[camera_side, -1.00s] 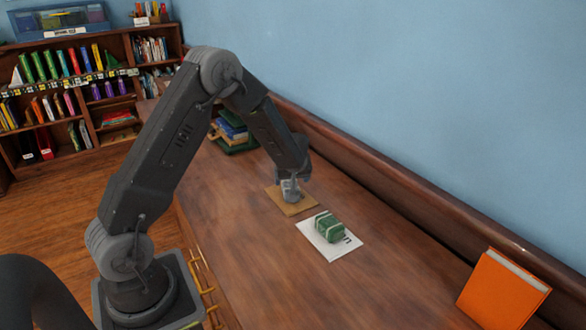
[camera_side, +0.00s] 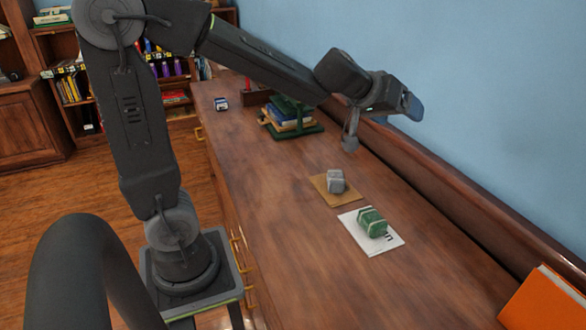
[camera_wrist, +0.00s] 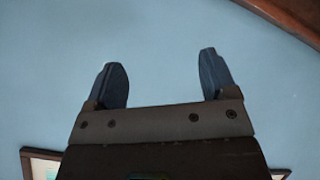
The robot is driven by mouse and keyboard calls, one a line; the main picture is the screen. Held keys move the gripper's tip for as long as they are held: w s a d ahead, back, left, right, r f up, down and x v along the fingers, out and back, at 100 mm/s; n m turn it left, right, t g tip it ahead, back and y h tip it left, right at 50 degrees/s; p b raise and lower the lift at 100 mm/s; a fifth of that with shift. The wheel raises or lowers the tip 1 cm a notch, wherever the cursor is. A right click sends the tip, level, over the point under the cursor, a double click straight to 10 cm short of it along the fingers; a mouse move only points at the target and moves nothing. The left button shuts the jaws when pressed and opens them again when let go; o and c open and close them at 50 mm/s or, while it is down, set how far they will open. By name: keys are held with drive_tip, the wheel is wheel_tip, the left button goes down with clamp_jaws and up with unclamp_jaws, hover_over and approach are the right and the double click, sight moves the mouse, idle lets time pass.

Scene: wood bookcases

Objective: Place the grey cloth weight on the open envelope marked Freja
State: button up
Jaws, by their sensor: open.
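The grey cloth weight (camera_side: 336,181), a small block, rests on a brown envelope (camera_side: 326,194) on the wooden top in the side view. Any name on the brown envelope is not readable. Beside it, nearer the camera, a green block with a pale band (camera_side: 371,222) sits on a white envelope (camera_side: 391,243) with partly hidden dark lettering. My gripper (camera_side: 412,106) is raised beyond and to the right of the grey weight, clear of it. In the wrist view its two fingers (camera_wrist: 163,75) stand apart with nothing between them, facing the blue wall.
A green stand with stacked books (camera_side: 290,118) is farther back on the top. An orange book (camera_side: 548,303) stands at the near right. A raised wooden ledge (camera_side: 440,200) runs along the wall.

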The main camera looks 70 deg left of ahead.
drive_tip(key=s+d+m+g+h, duration=0.25)
drive_tip(key=s+d+m, duration=0.4)
drive_tip(key=s, duration=0.75)
drive_tip(key=s+a+f+g+y, duration=0.1)
drive_tip(key=s+f+g+y, duration=0.2)
drive_tip(key=s, duration=0.7)
drive_tip(key=shift+s+a+f+n, duration=0.35)
drive_tip(key=shift+f+n, duration=0.1)
drive_tip(key=shift+f, duration=0.15)
drive_tip(key=shift+d, duration=0.1)
